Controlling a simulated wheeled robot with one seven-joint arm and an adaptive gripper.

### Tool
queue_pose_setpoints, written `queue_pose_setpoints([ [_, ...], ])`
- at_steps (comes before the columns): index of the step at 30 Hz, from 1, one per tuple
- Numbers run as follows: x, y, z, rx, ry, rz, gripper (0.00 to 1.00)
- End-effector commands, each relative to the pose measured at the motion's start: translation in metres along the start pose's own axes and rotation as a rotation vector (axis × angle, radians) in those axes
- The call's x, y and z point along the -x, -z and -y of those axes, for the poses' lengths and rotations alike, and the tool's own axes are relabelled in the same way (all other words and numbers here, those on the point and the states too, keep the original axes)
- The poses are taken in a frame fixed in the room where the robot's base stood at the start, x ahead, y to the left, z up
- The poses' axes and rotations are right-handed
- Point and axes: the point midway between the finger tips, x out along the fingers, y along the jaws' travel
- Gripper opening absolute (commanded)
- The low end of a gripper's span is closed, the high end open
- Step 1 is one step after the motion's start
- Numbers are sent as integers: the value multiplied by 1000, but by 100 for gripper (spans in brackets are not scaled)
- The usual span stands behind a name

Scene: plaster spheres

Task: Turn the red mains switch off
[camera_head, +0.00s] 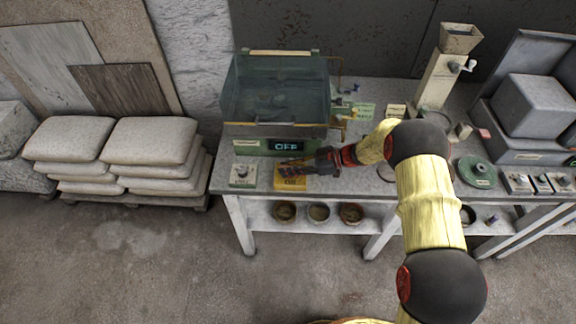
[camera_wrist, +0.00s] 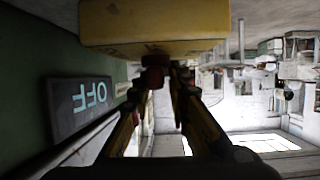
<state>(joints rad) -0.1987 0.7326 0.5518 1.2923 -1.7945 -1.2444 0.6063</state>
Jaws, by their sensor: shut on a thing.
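A yellow switch box (camera_head: 291,184) stands at the front left of the bench. It also shows at the top of the wrist view (camera_wrist: 150,30). A small dark red piece, seemingly the red switch (camera_wrist: 154,60), shows against the box at my fingertips. My gripper (camera_head: 290,165) reaches in from the right over the box. In the wrist view my gripper (camera_wrist: 170,75) has its fingers closed in on the red switch, which they partly hide. A display (camera_head: 284,145) behind the box reads OFF; it also shows at the left of the wrist view (camera_wrist: 80,103).
A green-framed tank (camera_head: 276,90) stands behind the display. A grey-green control box (camera_head: 243,176) is left of the yellow box. A hopper stand (camera_head: 437,80), a green disc (camera_head: 477,172) and grey machine (camera_head: 525,110) are to the right. Sacks (camera_head: 150,140) lie left.

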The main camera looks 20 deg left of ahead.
Motion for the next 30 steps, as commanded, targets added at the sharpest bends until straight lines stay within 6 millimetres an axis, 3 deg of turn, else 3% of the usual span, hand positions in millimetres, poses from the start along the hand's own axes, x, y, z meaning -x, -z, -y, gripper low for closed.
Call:
queue_pose_setpoints([
  [1, 4, 4, -9, 16, -4, 1, 0],
  [19, 4, 7, -10, 35, 27, 0, 0],
  [20, 4, 7, -10, 35, 27, 0, 20],
  [26, 3, 5, -7, 31, 32, 0, 31],
  [30, 2, 4, -5, 28, 36, 0, 32],
])
